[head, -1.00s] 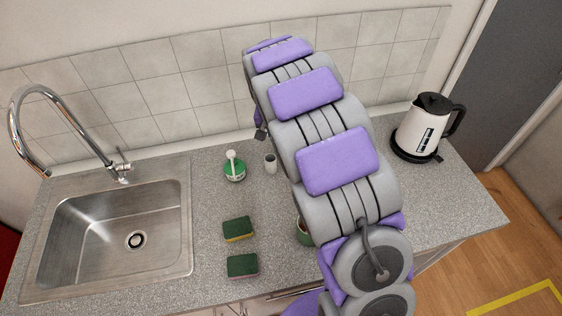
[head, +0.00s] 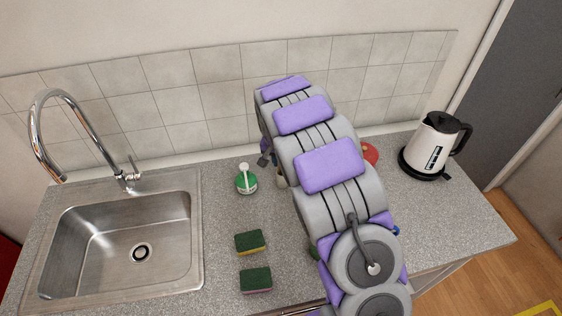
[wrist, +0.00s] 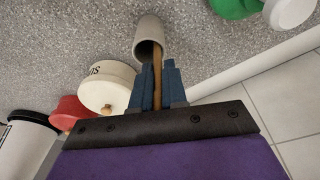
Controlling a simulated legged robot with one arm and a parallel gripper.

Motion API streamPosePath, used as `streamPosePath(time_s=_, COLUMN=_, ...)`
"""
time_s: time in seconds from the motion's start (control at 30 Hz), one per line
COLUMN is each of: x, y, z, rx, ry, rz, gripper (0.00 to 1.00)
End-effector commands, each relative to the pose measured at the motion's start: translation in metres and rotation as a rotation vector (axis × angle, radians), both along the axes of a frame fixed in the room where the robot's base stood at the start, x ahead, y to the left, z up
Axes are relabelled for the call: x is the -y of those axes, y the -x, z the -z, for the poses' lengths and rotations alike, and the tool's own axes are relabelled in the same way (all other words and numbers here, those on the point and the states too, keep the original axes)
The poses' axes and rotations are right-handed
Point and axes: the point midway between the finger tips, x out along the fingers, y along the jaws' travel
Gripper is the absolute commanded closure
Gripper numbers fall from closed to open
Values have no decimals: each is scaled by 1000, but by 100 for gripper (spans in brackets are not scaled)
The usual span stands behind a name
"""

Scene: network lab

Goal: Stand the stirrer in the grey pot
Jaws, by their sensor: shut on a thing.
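The grey pot (wrist: 149,32) is a small cup near the top middle of the wrist view, its mouth towards my gripper. In the head view, the pot (head: 281,181) is partly hidden by my arm. My gripper (wrist: 158,72) has blue fingers shut on the stirrer (wrist: 157,78), a thin wooden stick. The stirrer's far end overlaps the pot's mouth in the wrist view; how deep it goes in, I cannot tell. In the head view my arm hides the stirrer and most of the gripper.
A green bottle (head: 246,181) with a white top stands left of the pot. A white lidded jar (wrist: 105,82) and a red thing (wrist: 72,112) are close by. The kettle (head: 432,146) is at the right, two sponges (head: 250,243) in front, the sink (head: 120,245) left.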

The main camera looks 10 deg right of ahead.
Motion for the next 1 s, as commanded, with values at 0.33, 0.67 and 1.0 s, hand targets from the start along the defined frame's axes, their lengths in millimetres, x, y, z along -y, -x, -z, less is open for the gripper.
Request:
streamPosePath(time_s=0.33, x=12, y=1, z=4, rx=0, ry=-17, rz=4, gripper=100)
streamPosePath(time_s=0.67, x=1, y=1, z=4, rx=1, ry=-4, rz=2, gripper=61)
streamPosePath(time_s=1.0, x=10, y=1, z=1, rx=2, ry=-14, rz=5, gripper=60)
